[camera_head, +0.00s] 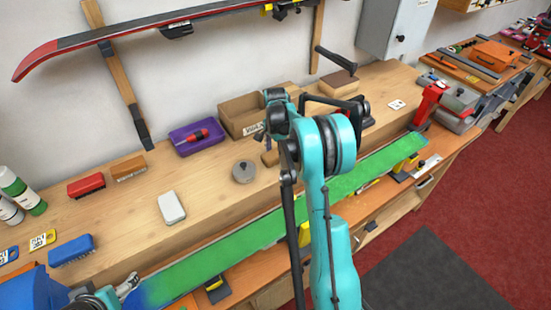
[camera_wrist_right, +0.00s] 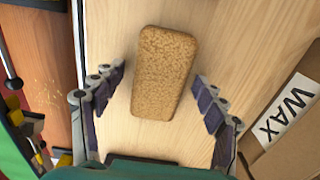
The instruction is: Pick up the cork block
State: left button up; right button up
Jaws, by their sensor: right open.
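The cork block (camera_wrist_right: 165,72) is a tan, speckled, rounded block lying flat on the pale wooden bench. In the right wrist view it lies between the two fingers of my right gripper (camera_wrist_right: 160,85), which is open with a gap on each side. In the head view my right gripper (camera_head: 273,128) is over the bench beside the wax box, and a small brown part of the cork block (camera_head: 268,157) shows below it; the rest is hidden. Part of my left gripper (camera_head: 125,287) shows at the lower left edge, its fingers unclear.
The open wax box (camera_head: 238,110) stands close by, also in the wrist view (camera_wrist_right: 290,125). A round grey lid (camera_head: 243,172), purple tray (camera_head: 190,142) and white block (camera_head: 171,207) lie to the left. A long green ski (camera_head: 225,250) runs along the bench front.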

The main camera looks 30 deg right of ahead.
aim_at(276, 153)
jog(key=shift+r, duration=0.1)
jog(key=shift+c, duration=1)
jog(key=c, duration=1)
jog(key=shift+c, duration=0.2)
jog(key=shift+r, duration=0.1)
jog(key=shift+r, duration=0.25)
notch_tip(276, 153, up, 4)
jog(key=shift+f+p, duration=0.1)
jog(key=shift+p, duration=0.7)
jog(key=s+d+r+p, duration=0.1)
jog(key=s+d+r, duration=0.1)
jog(key=s, duration=0.3)
jog(key=s+d+r+p, duration=0.1)
jog(key=s+d+r, duration=0.2)
jog(key=s+r, duration=0.1)
jog(key=shift+s+r, duration=0.25)
jog(key=shift+s, duration=0.6)
